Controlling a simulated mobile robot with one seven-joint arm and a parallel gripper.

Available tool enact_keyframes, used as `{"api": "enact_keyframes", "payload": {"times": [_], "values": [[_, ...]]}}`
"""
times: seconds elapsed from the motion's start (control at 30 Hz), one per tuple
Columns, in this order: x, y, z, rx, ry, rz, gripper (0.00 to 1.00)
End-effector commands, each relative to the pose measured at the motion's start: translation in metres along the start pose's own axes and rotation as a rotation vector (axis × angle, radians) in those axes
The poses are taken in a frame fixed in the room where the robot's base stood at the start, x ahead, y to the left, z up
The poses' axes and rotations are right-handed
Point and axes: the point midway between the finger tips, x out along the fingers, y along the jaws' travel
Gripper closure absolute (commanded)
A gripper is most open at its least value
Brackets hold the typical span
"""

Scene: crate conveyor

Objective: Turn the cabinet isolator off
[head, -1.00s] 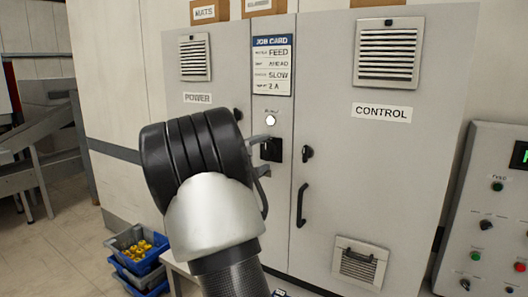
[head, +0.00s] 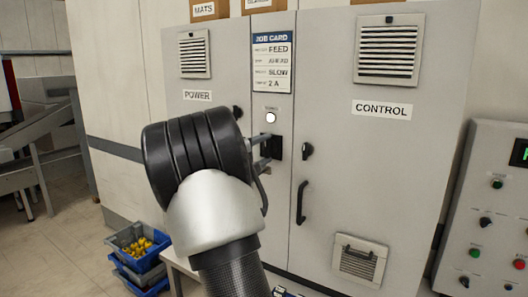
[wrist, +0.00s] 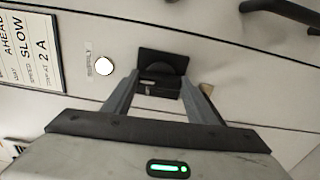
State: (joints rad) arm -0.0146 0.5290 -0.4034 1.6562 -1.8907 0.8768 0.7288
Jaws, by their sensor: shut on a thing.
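The cabinet isolator (head: 278,147) is a black square switch on the narrow panel between the POWER and CONTROL doors of the grey cabinet. In the wrist view the isolator (wrist: 165,62) lies straight ahead, with its dark handle (wrist: 160,88) between my fingertips. My gripper (head: 268,149) reaches the isolator from the left in the head view. In the wrist view my gripper (wrist: 160,86) is shut on the handle. The fingers and my wrist hide part of the switch, so I cannot read its marked position.
A white lamp (head: 270,118) sits just above the isolator, below the job card (head: 273,65). Door handles (head: 301,202) stick out nearby. A button console (head: 487,210) stands at right. Blue crates (head: 140,250) with yellow pieces stand on the floor at lower left.

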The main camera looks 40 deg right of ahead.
Motion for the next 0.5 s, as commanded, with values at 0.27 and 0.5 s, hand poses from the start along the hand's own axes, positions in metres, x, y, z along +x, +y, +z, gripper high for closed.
{"api": "enact_keyframes", "payload": {"times": [0.27,0.5], "values": [[-0.0003,-0.0015,-0.0002,-0.174,0.000,0.000,0.71],[-0.0006,-0.0005,-0.0007,-0.397,0.001,0.000,0.71]]}}
